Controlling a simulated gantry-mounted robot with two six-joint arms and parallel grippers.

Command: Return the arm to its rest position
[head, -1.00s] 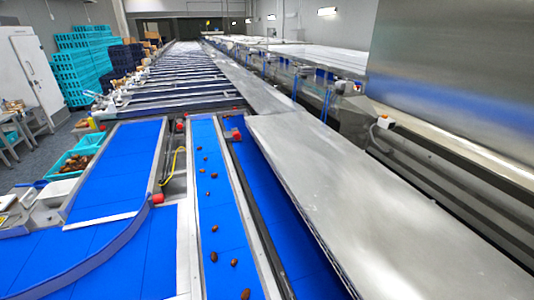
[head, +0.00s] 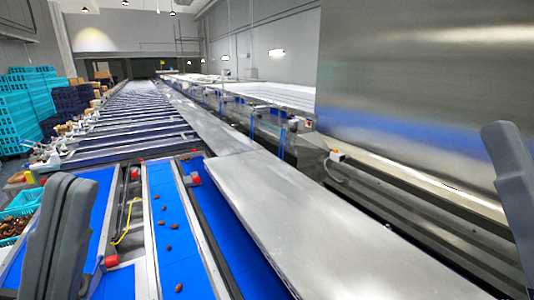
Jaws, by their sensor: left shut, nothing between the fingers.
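My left gripper (head: 67,185) is at the lower left of the head view. Its grey fingers point up and lie together, with nothing seen between them. It shows in front of the left blue belt and the crate of dates. A grey part of my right gripper (head: 510,165) shows at the right edge, in front of the metal housing; the rest is cut off, so its opening cannot be told. Several brown dates (head: 168,248) lie spaced out on the narrow blue belt (head: 172,265), apart from both grippers.
A long steel cover (head: 290,215) runs beside the narrow belt. A large metal housing (head: 410,100) stands at the right. A teal crate (head: 22,203) holding dates is at the left edge, partly hidden. Stacked teal crates (head: 25,105) stand farther back. Red-capped rollers (head: 112,260) edge the belts.

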